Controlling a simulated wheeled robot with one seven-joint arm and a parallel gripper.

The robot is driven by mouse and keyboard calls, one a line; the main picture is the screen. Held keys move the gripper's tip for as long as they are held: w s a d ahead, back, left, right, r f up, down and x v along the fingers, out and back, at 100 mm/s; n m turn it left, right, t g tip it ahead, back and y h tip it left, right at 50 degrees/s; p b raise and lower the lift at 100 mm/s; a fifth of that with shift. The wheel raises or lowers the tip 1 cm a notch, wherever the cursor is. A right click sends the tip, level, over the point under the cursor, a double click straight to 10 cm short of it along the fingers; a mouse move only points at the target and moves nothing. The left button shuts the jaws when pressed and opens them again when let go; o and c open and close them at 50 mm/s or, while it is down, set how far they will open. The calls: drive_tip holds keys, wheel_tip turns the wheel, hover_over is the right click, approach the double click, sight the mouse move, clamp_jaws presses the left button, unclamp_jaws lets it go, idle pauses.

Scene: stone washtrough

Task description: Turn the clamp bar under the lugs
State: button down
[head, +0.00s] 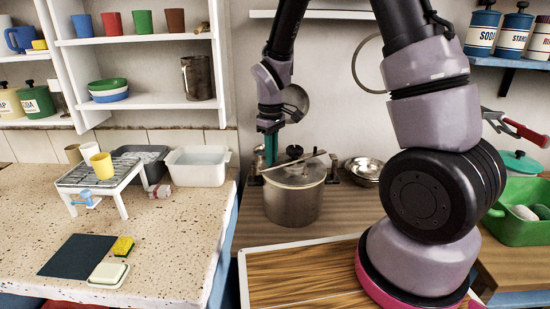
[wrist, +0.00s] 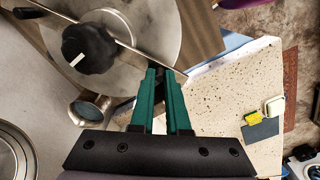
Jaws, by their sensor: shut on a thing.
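A steel pot (head: 292,204) stands on the wooden counter with its lid on. The thin clamp bar (head: 311,158) lies across the lid under a black knob (head: 294,151). In the wrist view, the bar (wrist: 140,53) runs diagonally past the knob (wrist: 88,49) to my fingertips. My gripper (head: 270,161), with green fingers, points down at the pot's left rim. The wrist view shows its tips (wrist: 166,72) close together on the bar's end. The tips hide that end. I cannot clearly make out the lugs or whether the bar is under them.
A wooden board (head: 300,278) lies in front of the pot. Metal bowls (head: 364,170) stand to its right. The speckled worktop (head: 165,228) at left carries a white rack (head: 98,177), and a shelf unit (head: 140,55) hangs above.

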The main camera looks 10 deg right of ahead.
drive_tip(key=w+m, duration=0.2)
drive_tip(key=m, duration=0.1)
drive_tip(key=shift+w+a, duration=0.2)
drive_tip(key=shift+a, duration=0.05)
drive_tip(key=shift+w+m, duration=0.85)
drive_tip(key=shift+m, duration=0.55)
drive_tip(key=c, duration=0.9)
unclamp_jaws()
wheel_tip(320, 180, up, 11)
drive_tip(key=shift+f, duration=0.1)
